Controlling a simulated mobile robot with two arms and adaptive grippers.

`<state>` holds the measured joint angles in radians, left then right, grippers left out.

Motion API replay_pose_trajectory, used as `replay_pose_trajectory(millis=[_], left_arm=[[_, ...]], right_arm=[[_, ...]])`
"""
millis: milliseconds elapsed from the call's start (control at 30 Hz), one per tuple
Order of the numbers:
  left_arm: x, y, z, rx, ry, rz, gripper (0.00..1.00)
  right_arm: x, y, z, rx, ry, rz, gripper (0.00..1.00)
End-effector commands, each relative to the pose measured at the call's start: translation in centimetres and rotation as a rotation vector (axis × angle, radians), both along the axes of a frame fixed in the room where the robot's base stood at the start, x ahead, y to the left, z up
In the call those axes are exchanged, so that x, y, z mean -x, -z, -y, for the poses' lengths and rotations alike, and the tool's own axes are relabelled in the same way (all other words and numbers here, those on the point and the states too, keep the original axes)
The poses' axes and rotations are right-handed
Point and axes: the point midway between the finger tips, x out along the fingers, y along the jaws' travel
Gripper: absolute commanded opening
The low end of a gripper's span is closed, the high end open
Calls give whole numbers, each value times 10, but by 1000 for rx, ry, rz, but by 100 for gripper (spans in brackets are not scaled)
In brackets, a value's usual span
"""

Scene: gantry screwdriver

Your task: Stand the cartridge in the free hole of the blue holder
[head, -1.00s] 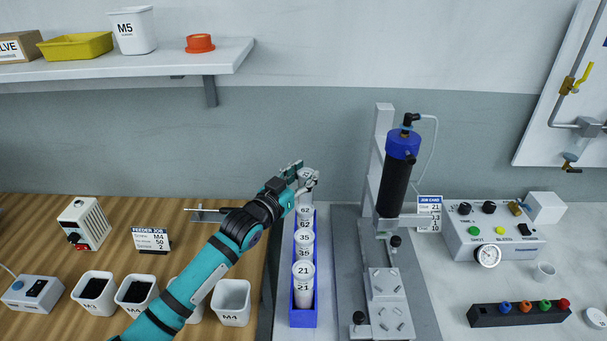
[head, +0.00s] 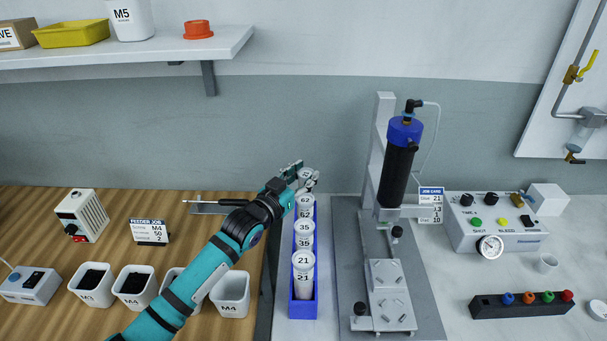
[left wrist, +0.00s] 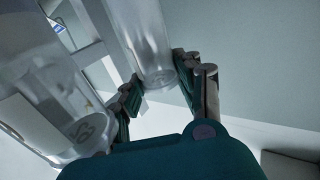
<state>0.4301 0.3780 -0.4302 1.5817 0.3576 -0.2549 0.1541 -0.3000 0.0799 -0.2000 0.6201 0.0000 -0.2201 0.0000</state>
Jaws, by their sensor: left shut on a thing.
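The blue holder (head: 303,309) stands on a grey strip in the middle, with cartridges marked 21 (head: 303,270), 35 (head: 304,236) and 62 (head: 305,206) upright in a row. My left gripper (head: 304,182) is at the holder's far end, shut on a clear cartridge (head: 306,174), whose top shows between its fingers. In the left wrist view this held cartridge (left wrist: 148,45) is clear and empty-looking between the fingertips. A standing cartridge (left wrist: 40,85) is close beside it on the left. The held cartridge's lower part and the far hole are hidden in the head view. My right gripper is out of view.
A dispenser stand (head: 384,130) with a black barrel rises just right of the holder. Left are a screwdriver (head: 215,202), a feeder sign (head: 149,231) and several white bins (head: 133,286). A control box (head: 495,225) stands at the right. A shelf (head: 130,50) hangs above left.

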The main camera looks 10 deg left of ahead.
Motion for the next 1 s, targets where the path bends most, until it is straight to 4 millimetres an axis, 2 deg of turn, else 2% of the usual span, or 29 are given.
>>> replay_pose_trajectory(millis=[100,133,333,667,767,1000], left_arm=[[0,5,0,0,0,0,0],[0,4,0,0,0,0,36],[0,5,0,-1,0,-4,60],[5,8,-1,-5,0,-9,60],[16,10,-6,-4,0,-10,60],[64,10,-23,-7,2,-11,60]], right_arm=[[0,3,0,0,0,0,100],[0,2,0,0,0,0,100],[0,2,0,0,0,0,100],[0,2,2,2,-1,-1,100],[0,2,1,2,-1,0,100],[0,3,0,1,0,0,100]])
